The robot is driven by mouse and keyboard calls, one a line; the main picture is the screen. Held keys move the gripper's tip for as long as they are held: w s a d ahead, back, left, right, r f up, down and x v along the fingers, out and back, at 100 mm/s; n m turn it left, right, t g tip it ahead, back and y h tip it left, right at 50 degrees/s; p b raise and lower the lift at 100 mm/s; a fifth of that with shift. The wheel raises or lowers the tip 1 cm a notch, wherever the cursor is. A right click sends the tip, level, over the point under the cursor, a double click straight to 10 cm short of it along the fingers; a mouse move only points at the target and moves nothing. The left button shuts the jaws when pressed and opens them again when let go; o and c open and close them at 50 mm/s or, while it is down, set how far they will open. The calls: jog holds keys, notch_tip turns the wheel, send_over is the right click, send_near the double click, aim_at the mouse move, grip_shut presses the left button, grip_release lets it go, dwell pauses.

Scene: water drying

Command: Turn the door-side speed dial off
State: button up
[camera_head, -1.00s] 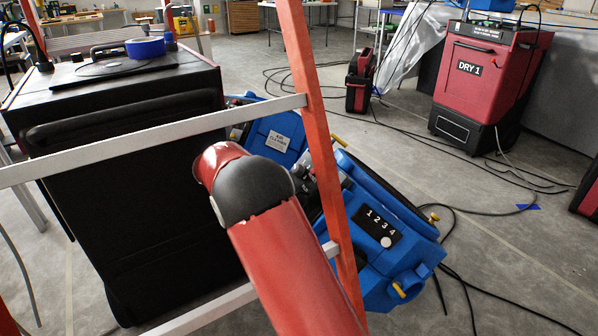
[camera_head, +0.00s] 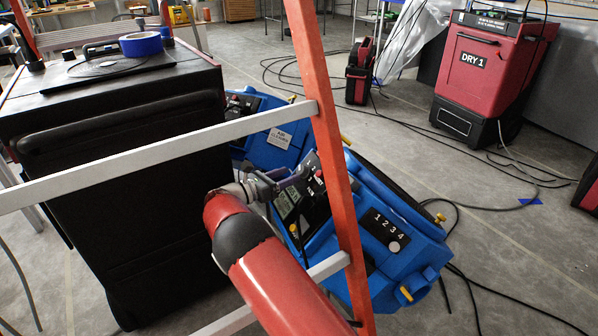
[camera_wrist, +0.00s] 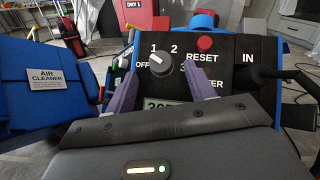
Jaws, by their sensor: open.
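The grey speed dial (camera_wrist: 158,65) shows in the wrist view on a black panel marked OFF, 1, 2 and 3. Its light mark appears to point up and left, near the 1; the exact setting is hard to tell. The panel is on the nearer blue machine (camera_head: 411,227). My gripper (camera_wrist: 161,75) is open, its purple fingers left and right of the dial from below, not visibly closed on it. In the head view my gripper (camera_head: 290,180) is at that machine's panel, and the dial cannot be made out.
A red RESET button (camera_wrist: 205,43) and a cable at the IN socket sit right of the dial. A second blue machine (camera_head: 275,133), labelled AIR CLEANER, stands beside it. A black cabinet stands left.

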aim_at(300, 170)
jog(key=shift+x, duration=1.8)
jog(key=c, duration=1)
